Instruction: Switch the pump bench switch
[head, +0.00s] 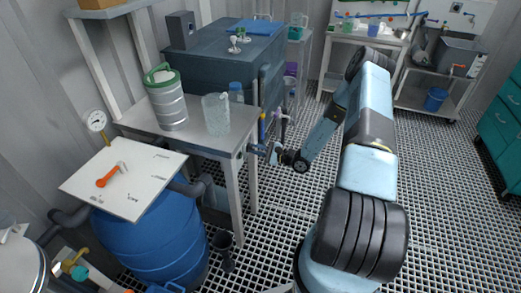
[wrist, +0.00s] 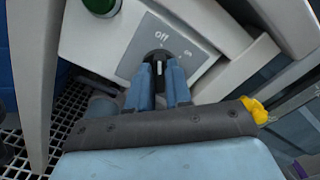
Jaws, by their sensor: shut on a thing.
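The pump bench switch is a dark round rotary knob (wrist: 158,57) on a grey plate (wrist: 203,52) marked "off" and "on", seen in the wrist view. My gripper (wrist: 160,68) has its two blue fingers shut on the knob, one on each side. A pale line shows on the knob between the fingers; I cannot tell surely which label it points to. In the head view my gripper (head: 272,155) is at the front right edge of the grey-topped bench (head: 190,128). The knob is not clear there.
A green button (wrist: 101,4) sits near the switch plate. The bench holds a metal canister (head: 168,104) and a clear jug (head: 216,113). A blue barrel (head: 150,245) with a white lid board stands in front. Grated floor (head: 440,165) is free to the right.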

